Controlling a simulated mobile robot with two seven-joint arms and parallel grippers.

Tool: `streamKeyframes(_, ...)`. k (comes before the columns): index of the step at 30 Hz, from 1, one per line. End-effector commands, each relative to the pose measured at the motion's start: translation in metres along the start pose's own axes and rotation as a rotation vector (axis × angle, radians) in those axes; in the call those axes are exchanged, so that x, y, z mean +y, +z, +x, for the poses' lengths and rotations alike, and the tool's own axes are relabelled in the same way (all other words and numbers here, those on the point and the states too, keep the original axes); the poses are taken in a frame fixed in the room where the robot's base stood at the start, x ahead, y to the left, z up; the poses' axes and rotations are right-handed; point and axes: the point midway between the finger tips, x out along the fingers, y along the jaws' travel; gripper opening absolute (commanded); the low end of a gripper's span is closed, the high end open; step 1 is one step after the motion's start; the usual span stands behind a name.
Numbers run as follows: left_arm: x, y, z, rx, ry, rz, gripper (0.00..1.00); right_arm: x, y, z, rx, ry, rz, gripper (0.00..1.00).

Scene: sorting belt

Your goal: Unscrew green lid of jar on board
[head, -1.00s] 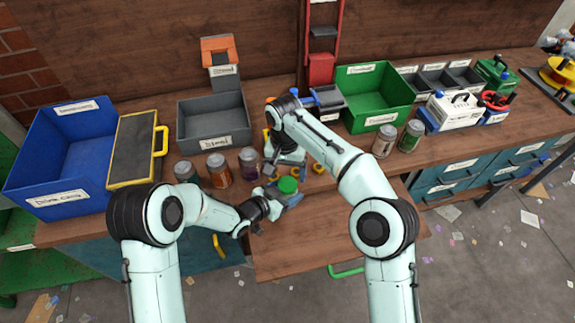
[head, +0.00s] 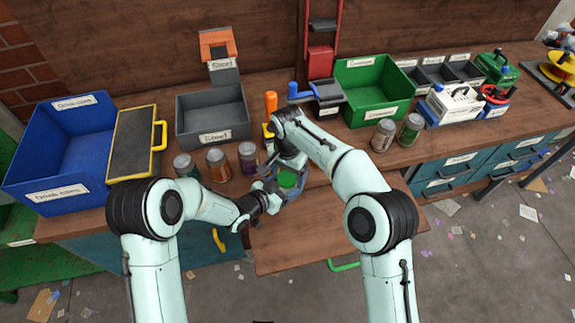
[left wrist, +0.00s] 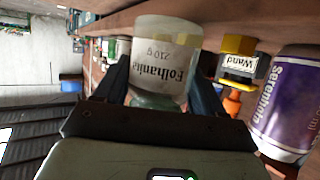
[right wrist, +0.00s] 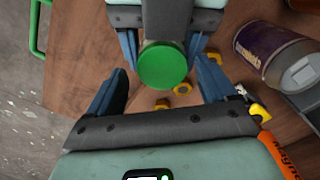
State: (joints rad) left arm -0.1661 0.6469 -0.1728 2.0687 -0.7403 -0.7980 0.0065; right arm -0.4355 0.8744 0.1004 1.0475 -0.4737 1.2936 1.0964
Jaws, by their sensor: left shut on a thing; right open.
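The jar (left wrist: 163,62) is pale and translucent with a printed label and stands between the fingers of my left gripper (left wrist: 163,85), which is shut on its body. Its green lid (head: 287,180) faces up in the head view, and in the right wrist view the round green lid (right wrist: 163,66) is seen from above. My right gripper (right wrist: 160,95) is open and empty above the jar, its fingers spread on either side of the lid and apart from it. In the head view my right arm partly covers the area behind the jar. The board itself is hard to make out.
The wooden front (head: 300,240) is clear.

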Motion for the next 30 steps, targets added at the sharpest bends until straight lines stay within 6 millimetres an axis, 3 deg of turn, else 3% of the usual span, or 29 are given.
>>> streamKeyframes(11,-0.0001,-0.0006,0.0000,0.001,0.000,0.000,0.00,-0.0003,0.0004,0.0061,0.000,-0.001,-0.001,0.81)
streamKeyframes(16,-0.0004,-0.0006,0.0000,0.001,-0.001,0.000,0.00,-0.0001,0.0004,0.0059,-0.001,0.000,-0.001,0.26)
streamKeyframes(26,-0.0019,-0.0002,-0.0003,0.001,-0.004,-0.001,0.00,0.0006,0.0004,0.0060,-0.001,0.002,-0.014,0.22)
streamKeyframes(30,-0.0025,-0.0001,-0.0005,0.000,-0.006,-0.002,0.00,0.0007,0.0004,0.0059,-0.002,0.002,-0.169,0.22)
